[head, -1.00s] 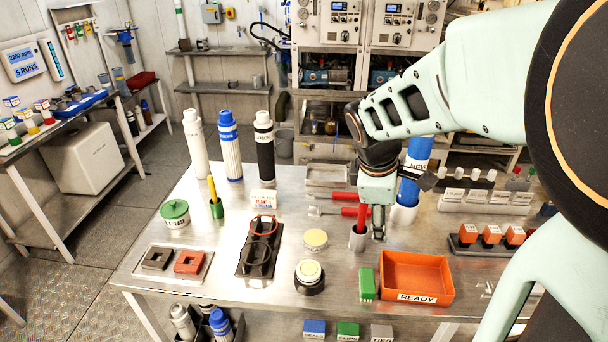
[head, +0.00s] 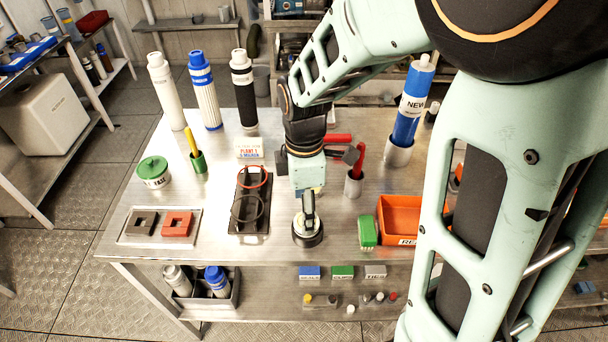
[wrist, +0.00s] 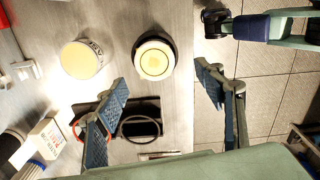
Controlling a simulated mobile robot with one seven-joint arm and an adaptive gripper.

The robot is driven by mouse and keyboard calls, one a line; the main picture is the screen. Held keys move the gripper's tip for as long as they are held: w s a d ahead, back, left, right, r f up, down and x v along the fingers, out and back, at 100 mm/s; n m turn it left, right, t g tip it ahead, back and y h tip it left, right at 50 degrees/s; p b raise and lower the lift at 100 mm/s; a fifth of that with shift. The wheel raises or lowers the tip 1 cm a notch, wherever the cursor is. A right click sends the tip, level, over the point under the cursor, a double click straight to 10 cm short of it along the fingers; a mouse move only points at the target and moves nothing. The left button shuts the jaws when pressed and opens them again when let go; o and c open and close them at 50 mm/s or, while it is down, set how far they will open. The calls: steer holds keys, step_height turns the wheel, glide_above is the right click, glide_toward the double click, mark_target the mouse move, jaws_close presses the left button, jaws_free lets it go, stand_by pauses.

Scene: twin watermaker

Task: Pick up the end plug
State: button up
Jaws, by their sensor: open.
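The end plug appears to be the round piece with a cream top and black base (head: 307,236) near the table's front edge. My gripper (head: 309,208) is above it and hides part of its top in the head view. In the wrist view the plug (wrist: 154,60) stands whole, and nothing is held. My gripper's two blue-padded fingers (wrist: 162,80) are spread wide apart. The plug shows between and slightly beyond the fingertips, apart from both. The height gap between fingers and plug is hard to tell.
A round tin with a pale lid (wrist: 82,60) stands beside the plug. A black holder with rings (head: 236,224) lies to the left. The table edge (head: 270,257) is close in front.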

steer(key=shift+w+d+f, duration=0.1)
steer(key=shift+w+f, duration=0.05)
steer(key=shift+f, duration=0.7)
steer(key=shift+w+d+f, duration=0.1)
steer(key=shift+d+f, duration=0.05)
steer(key=shift+f, duration=0.75)
steer(key=shift+w+d+f, duration=0.1)
steer(key=shift+w+f, duration=0.05)
steer(key=shift+f, duration=0.7)
steer(key=c, duration=1.4)
